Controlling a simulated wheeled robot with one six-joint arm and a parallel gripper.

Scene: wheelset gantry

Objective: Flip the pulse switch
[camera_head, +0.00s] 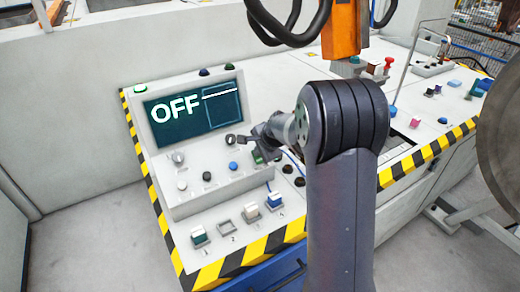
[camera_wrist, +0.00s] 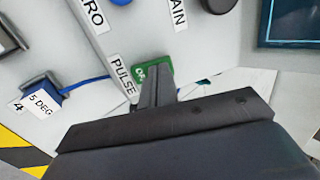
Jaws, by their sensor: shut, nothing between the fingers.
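The pulse switch, a green rocker with white lettering (camera_wrist: 142,70), sits on the sloped panel beside a white "PULSE" label (camera_wrist: 122,75) in the wrist view. Its lettering is partly hidden by my fingers. In the head view a small green part of the switch (camera_head: 257,157) shows just below my gripper (camera_head: 250,138). My gripper (camera_wrist: 155,72) is shut and empty, with its fingertips over the right side of the switch. I cannot tell whether they touch it. The display (camera_head: 190,108) on the console reads "OFF".
A blue button (camera_wrist: 120,2) and a dark knob (camera_wrist: 218,4) are near the fingers. A "5 DEG" switch (camera_wrist: 42,100) is to the left. Several numbered switches line the front ledge. An orange post (camera_head: 340,28) with black cables stands behind my arm.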

